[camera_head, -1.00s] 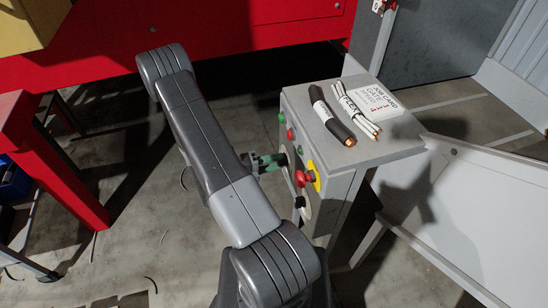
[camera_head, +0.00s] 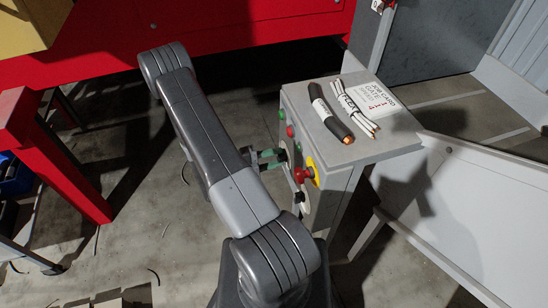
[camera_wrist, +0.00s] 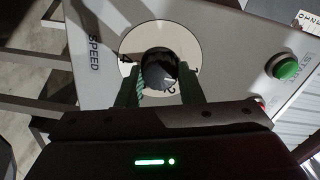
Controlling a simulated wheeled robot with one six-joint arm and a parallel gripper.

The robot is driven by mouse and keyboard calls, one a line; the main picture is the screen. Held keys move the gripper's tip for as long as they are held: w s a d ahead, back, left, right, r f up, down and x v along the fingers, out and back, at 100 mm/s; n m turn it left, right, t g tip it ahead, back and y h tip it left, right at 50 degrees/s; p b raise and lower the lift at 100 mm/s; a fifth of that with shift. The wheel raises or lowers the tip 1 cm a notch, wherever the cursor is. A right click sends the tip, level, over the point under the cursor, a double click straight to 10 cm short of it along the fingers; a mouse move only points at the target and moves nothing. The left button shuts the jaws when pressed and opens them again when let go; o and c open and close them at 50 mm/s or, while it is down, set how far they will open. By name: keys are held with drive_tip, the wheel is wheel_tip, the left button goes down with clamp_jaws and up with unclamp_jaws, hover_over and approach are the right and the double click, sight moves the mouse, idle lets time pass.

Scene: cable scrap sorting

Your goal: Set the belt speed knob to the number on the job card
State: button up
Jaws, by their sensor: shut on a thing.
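The speed knob (camera_wrist: 158,72) is a dark round knob on a pale dial plate (camera_wrist: 128,45) marked with numbers, beside the word SPEED. My gripper (camera_wrist: 160,84) is shut on the knob, one greenish finger on each side. A 4 shows at the dial's left and a 2 below the knob; the knob's pointer is not clear. In the head view my gripper (camera_head: 272,160) reaches the cabinet's front panel from the left.
The grey control cabinet (camera_head: 350,157) carries a red stop button (camera_head: 302,175) on a yellow plate, and green and red buttons. A green button (camera_wrist: 287,69) is right of the dial. A black cable (camera_head: 328,113) and white cables (camera_head: 355,108) lie on top. A white panel (camera_head: 455,205) stands right.

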drive_tip(key=o, duration=1)
drive_tip(key=shift+c, duration=0.2)
drive_tip(key=shift+a, duration=0.1)
drive_tip(key=b+v, duration=0.1)
drive_tip(key=v, duration=1.2)
drive_tip(key=shift+a, duration=0.35)
drive_tip(key=shift+s, duration=0.15)
drive_tip(key=p+x, duration=0.1)
drive_tip(key=x, duration=1.3)
drive_tip(key=shift+a, duration=0.1)
